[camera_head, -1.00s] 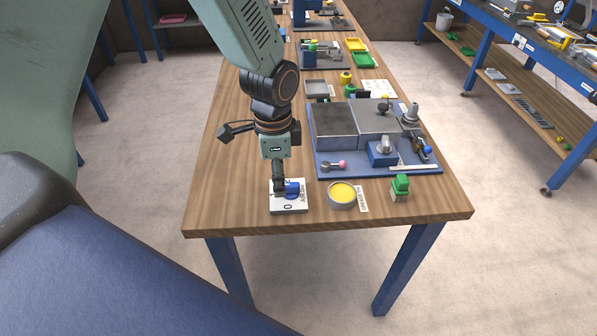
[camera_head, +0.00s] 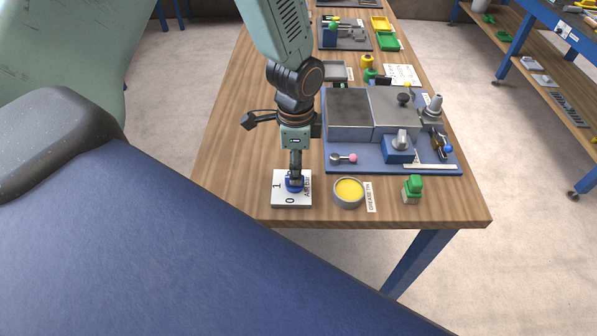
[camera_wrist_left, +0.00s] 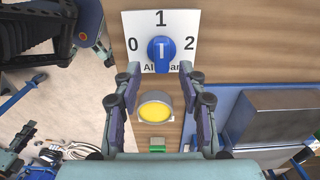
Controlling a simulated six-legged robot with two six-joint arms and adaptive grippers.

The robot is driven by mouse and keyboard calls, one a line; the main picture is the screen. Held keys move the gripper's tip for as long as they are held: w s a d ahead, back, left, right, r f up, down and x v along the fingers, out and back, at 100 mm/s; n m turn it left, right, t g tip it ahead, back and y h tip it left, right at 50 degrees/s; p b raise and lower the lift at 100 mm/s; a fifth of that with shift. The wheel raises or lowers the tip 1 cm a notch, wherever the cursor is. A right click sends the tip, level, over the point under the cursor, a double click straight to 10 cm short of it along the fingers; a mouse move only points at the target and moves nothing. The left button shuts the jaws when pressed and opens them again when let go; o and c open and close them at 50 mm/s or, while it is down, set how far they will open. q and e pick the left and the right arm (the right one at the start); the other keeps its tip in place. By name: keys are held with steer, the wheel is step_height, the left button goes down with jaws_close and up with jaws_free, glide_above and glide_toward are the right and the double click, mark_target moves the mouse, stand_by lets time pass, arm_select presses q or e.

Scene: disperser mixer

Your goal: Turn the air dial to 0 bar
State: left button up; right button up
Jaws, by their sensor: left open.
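The air dial is a white plate (camera_head: 292,203) marked 0, 1 and 2, with a round blue knob (camera_wrist_left: 161,53). It lies at the table's near left corner. In the left wrist view the knob's white mark points towards the 1. My left gripper (camera_head: 295,182) points down over the knob and hides part of it in the head view. In the left wrist view the gripper (camera_wrist_left: 162,77) is open, and the knob shows between and just beyond its fingertips. I cannot tell whether a finger touches it.
A round tin with yellow contents (camera_head: 349,190) stands right of the dial, close to the gripper. A green-topped block (camera_head: 412,188) stands farther right. Behind them is a blue base (camera_head: 385,160) with grey blocks. The wooden table's front edge is just before the dial.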

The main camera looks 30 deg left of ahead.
arm_select(q)
step_height(320, 180, down, 2)
steer(key=shift+f, duration=0.25)
steer(key=shift+w+a+f, duration=0.1)
steer(key=shift+w+f, duration=0.05)
steer(key=shift+f, duration=0.45)
steer(key=shift+r, duration=0.1)
steer(key=shift+c, duration=0.7)
jaws_close()
